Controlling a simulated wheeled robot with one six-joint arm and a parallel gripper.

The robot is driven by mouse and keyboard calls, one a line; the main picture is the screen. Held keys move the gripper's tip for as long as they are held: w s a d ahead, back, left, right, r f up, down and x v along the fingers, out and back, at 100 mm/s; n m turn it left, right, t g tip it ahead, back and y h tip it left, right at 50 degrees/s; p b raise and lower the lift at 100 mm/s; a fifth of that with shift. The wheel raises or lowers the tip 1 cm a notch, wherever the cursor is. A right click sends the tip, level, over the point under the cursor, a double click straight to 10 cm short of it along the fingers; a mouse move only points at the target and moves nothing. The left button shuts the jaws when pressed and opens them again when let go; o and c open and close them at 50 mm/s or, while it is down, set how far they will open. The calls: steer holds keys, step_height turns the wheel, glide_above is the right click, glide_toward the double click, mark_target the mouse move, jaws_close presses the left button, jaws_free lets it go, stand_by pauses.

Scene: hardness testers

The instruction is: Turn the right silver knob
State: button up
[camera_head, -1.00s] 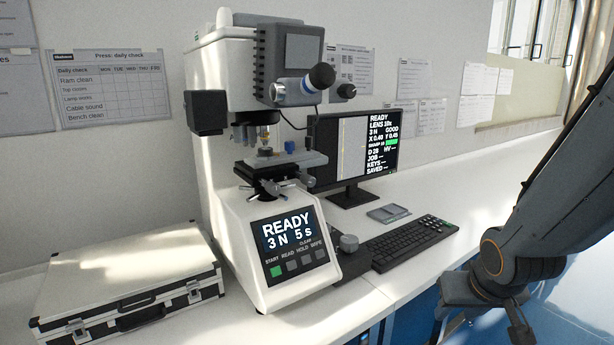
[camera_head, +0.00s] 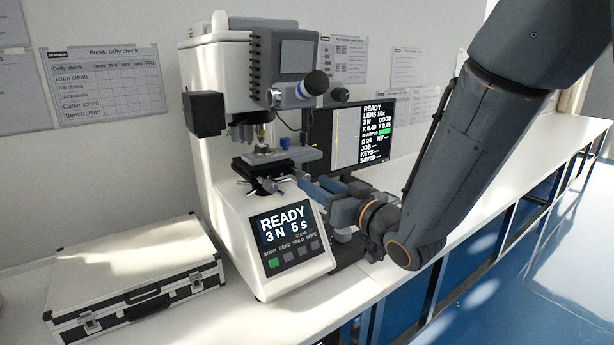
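The white hardness tester (camera_head: 215,130) stands on the bench, with a small stage (camera_head: 280,160) and dark star handles (camera_head: 262,186) below it. A round silver knob (camera_head: 343,236) sits low at the tester's right side, partly hidden under my gripper. My gripper (camera_head: 312,187) reaches in from the right, its two blue-grey fingers pointing left toward the space just right of the handles and below the stage. The fingers look apart with nothing seen between them. I cannot tell whether a fingertip touches the tester.
The monitor (camera_head: 372,125) stands behind my gripper and arm. The tester's lit panel (camera_head: 283,225) is just left of the fingers. A silver case (camera_head: 135,275) lies at left. My arm hides the keyboard area. The right end of the bench (camera_head: 520,155) is clear.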

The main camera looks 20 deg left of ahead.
mark_target(306, 178)
steer(key=p+x, duration=0.1)
steer(key=x, duration=0.4)
jaws_close()
